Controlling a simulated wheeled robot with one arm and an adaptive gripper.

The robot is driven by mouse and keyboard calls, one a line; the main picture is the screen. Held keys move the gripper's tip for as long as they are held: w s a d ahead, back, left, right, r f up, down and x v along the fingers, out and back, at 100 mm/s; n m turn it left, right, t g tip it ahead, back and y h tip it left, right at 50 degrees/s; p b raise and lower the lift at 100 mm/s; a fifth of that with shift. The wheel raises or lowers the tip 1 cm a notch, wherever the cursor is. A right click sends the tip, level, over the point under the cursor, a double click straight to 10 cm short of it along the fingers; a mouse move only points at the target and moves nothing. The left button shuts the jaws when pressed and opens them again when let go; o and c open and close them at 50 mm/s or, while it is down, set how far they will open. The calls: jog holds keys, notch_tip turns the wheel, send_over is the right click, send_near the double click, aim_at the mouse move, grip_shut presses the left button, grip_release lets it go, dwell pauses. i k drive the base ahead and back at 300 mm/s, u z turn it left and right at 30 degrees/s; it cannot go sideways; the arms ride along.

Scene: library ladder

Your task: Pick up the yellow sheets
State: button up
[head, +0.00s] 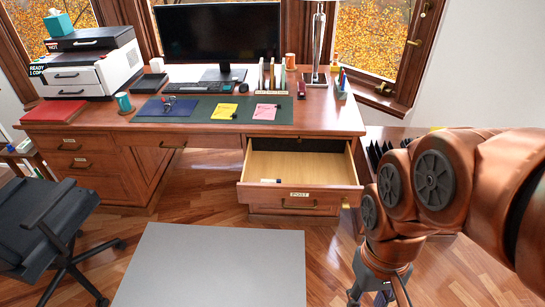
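The yellow sheets (224,111) lie flat on the dark green desk mat (195,115), with dark marks on top. Pink sheets (265,112) lie to their right on the same mat. My gripper (380,293) hangs at the bottom right, in front of and to the right of the desk, well apart from the yellow sheets. Its fingertips are cut off by the lower edge, so I cannot tell whether it is open or shut.
An open drawer (300,165) juts out from the desk (310,115) and holds a small white item. A monitor (218,35), keyboard and file rack (271,78) stand behind the mat. An office chair (45,230) is at left. The grey floor mat (215,265) is clear.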

aim_at(226, 111)
jog(key=u, duration=0.4)
jog(key=i, duration=0.6)
jog(key=u, duration=0.7)
jog(key=i, duration=1.8)
jog(key=z, duration=0.6)
